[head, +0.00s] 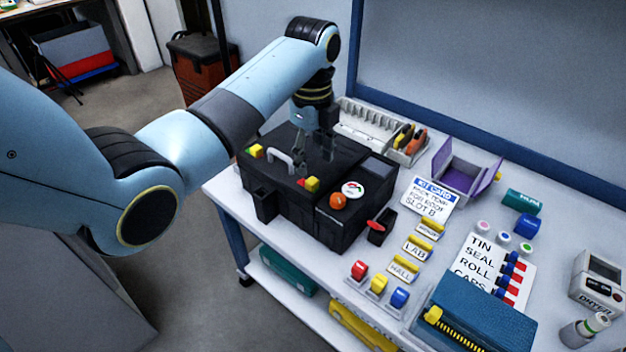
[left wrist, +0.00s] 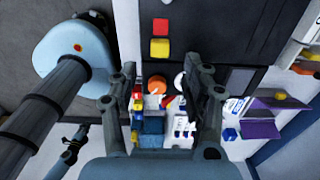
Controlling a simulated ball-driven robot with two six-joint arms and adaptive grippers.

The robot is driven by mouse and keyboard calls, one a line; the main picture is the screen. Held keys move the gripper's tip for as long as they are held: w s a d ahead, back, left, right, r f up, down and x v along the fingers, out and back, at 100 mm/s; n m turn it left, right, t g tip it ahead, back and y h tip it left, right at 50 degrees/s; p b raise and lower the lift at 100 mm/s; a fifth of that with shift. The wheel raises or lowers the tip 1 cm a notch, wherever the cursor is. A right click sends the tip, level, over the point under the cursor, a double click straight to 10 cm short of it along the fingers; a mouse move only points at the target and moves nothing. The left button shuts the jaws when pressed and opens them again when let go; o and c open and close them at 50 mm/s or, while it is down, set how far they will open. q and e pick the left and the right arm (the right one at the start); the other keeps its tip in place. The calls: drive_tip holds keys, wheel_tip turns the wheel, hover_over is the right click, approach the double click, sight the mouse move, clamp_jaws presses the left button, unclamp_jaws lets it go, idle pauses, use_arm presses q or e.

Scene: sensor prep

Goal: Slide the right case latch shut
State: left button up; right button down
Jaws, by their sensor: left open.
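The black case (head: 270,188) stands on the table with its lid down and a grey handle on its front. The right case latch (head: 312,184) is a small yellow and red piece near the lid's front edge; a similar left latch (head: 255,151) is beyond the handle. My left gripper (head: 315,152) is open above the lid, behind the right latch. In the left wrist view, a red block and a yellow block (left wrist: 160,48) of a latch lie ahead of the open, empty fingers (left wrist: 165,95). A grey gripper-like part, possibly my right gripper (left wrist: 72,145), shows at lower left.
An orange knob (head: 337,201) and a round white badge (head: 353,189) are on the case's right part. A black holder with a red top (head: 377,229) stands close to its right. A rack (head: 367,126) is behind. Labels, colored blocks and a blue box (head: 470,315) fill the right side.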

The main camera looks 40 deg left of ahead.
sight(312, 180)
use_arm(q)
wheel_tip(312, 180, down, 6)
drive_tip(key=shift+f+b, duration=0.1)
drive_tip(key=shift+b, duration=0.45)
clamp_jaws()
